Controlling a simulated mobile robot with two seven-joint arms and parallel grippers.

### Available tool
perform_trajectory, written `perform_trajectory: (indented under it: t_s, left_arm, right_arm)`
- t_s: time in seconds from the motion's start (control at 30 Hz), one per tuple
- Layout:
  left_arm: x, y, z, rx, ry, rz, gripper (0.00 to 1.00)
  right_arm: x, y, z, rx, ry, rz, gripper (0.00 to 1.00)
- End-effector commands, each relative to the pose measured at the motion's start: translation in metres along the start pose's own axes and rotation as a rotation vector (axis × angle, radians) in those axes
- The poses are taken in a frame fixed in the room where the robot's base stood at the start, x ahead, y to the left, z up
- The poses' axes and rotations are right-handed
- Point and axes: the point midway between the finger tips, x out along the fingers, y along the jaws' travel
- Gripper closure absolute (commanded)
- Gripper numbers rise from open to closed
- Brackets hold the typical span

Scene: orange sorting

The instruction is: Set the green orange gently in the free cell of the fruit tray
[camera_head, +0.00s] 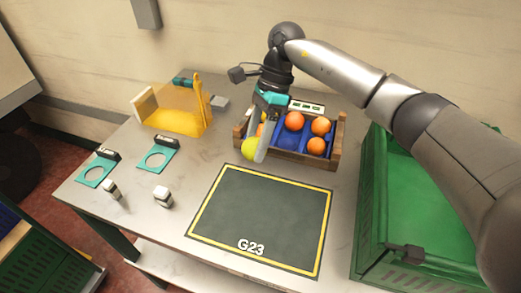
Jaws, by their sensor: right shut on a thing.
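My right gripper (262,140) reaches in from the right and is shut on the green orange (249,149), which looks yellow-green. It holds the fruit at the front left of the fruit tray. The fruit tray (322,163) is a wooden box with blue cells at the back of the table. It holds several orange fruits, among them one at the back (294,121), one at the right (320,126) and one at the front right (316,146). My gripper hides part of the tray's left side. I cannot tell whether the green orange touches the tray. My left gripper is not in view.
A dark mat (262,218) marked G23 lies in front of the tray. A green crate (372,215) stands at the right. Two teal ring stands (157,157) and small white blocks (163,196) are at the left. A yellow translucent object (180,122) stands at the back left.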

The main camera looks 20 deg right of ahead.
Motion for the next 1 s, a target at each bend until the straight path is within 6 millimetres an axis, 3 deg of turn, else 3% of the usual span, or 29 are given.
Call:
perform_trajectory:
  t_s: [0.27, 0.6, 0.8, 1.0]
  left_arm:
    - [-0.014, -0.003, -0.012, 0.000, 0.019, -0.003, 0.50]
    - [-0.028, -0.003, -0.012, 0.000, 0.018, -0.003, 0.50]
    - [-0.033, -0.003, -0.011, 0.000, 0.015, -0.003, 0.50]
    - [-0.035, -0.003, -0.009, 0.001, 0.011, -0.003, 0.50]
  right_arm:
    - [-0.016, -0.035, -0.026, 0.536, -0.125, -0.204, 0.92]
    - [-0.038, -0.068, -0.076, 1.129, -0.269, -0.441, 0.92]
    - [-0.049, -0.078, -0.103, 1.384, -0.344, -0.548, 0.92]
    - [-0.054, -0.082, -0.118, 1.507, -0.385, -0.600, 0.92]
